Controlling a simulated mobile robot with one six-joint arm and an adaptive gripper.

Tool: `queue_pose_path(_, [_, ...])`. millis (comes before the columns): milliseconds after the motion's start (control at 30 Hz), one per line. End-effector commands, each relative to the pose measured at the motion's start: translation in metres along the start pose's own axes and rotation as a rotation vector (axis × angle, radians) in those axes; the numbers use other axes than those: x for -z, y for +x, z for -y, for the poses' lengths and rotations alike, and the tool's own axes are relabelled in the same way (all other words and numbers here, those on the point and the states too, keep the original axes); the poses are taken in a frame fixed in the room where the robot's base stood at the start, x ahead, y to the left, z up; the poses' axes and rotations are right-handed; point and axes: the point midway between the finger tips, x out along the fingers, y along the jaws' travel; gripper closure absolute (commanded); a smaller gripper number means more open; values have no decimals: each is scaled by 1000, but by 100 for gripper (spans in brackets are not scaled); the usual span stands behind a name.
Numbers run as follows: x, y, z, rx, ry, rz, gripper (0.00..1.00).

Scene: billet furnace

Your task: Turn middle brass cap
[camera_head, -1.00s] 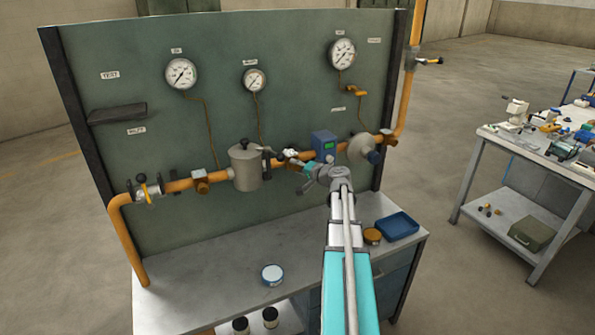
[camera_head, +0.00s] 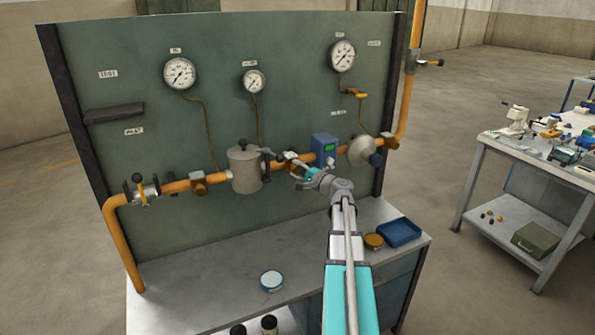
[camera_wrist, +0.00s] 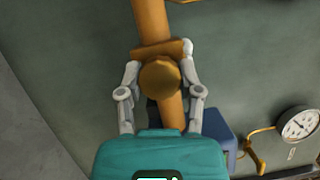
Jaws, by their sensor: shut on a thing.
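The middle brass cap (camera_wrist: 160,77) is a round brass disc on the orange pipe's fitting. It fills the centre of the wrist view. My gripper (camera_wrist: 160,80) has a finger on each side of the cap and is shut on it. In the head view my gripper (camera_head: 298,170) is at the pipe between the grey canister and the blue box, and mostly hides the cap there. Another brass fitting (camera_head: 199,184) sits on the pipe to the left, and one (camera_head: 389,140) to the right.
A grey canister (camera_head: 245,168) stands close left of my gripper, and a blue box (camera_head: 324,147) close right. Gauges (camera_head: 180,74) hang above on the green panel. A white-lidded tin (camera_head: 271,281), a brass tin (camera_head: 374,241) and a blue tray (camera_head: 399,232) lie on the bench.

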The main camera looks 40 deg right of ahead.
Motion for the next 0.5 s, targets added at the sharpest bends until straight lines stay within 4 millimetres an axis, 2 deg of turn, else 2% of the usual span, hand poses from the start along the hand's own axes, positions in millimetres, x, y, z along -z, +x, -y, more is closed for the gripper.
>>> queue_pose_path(267, [0, 0, 0, -1, -1, 0, 100])
queue_pose_path(300, [0, 0, 0, -1, -1, 0, 46])
queue_pose_path(433, [0, 0, 0, -1, -1, 0, 21])
queue_pose_path(500, [0, 0, 0, -1, -1, 0, 18])
